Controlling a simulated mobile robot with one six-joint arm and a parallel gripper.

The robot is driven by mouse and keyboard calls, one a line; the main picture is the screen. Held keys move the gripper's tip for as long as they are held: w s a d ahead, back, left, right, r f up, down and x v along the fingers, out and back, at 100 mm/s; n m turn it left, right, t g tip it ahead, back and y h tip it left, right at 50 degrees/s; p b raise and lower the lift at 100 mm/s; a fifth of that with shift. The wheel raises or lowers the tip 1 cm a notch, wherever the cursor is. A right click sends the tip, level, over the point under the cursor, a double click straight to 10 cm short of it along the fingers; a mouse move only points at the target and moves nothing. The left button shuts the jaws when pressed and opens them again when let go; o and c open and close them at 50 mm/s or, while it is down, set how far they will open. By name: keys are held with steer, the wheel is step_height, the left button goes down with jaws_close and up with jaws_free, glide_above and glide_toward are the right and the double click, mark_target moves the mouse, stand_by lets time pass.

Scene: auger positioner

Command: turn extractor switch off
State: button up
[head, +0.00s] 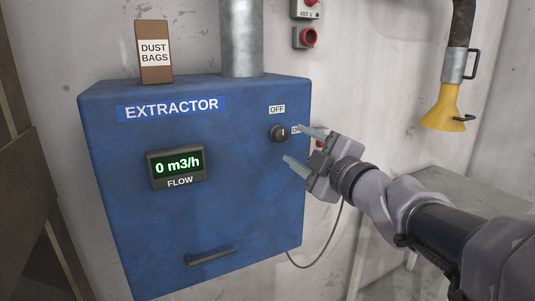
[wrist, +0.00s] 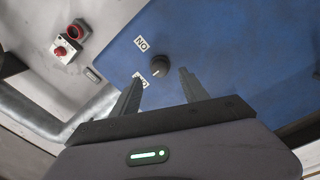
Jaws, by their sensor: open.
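The extractor switch is a dark round knob (head: 278,133) on the front of the blue extractor box (head: 230,225). An OFF label (head: 277,109) is above it and an ON label (head: 296,130) is to its right, partly covered by a finger. A pale mark shows on the knob, but its exact direction is hard to tell. The flow display (head: 177,164) reads 0 m3/h. My gripper (head: 292,143) is open and empty, just right of the knob. In the wrist view the knob (wrist: 159,65) lies just beyond and between the fingertips (wrist: 160,76), apparently not touched.
A dust bags carton (head: 154,58) and a metal duct (head: 241,38) stand on top of the box. A handle (head: 209,257) is low on its front. A red switch (head: 307,38) is on the wall. A yellow hose nozzle (head: 443,108) hangs at the right above a grey table (head: 450,185).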

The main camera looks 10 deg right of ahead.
steer(key=p+v, duration=0.2)
steer(key=v, duration=0.9)
steer(key=shift+s, duration=0.3)
steer(key=shift+d, duration=0.1)
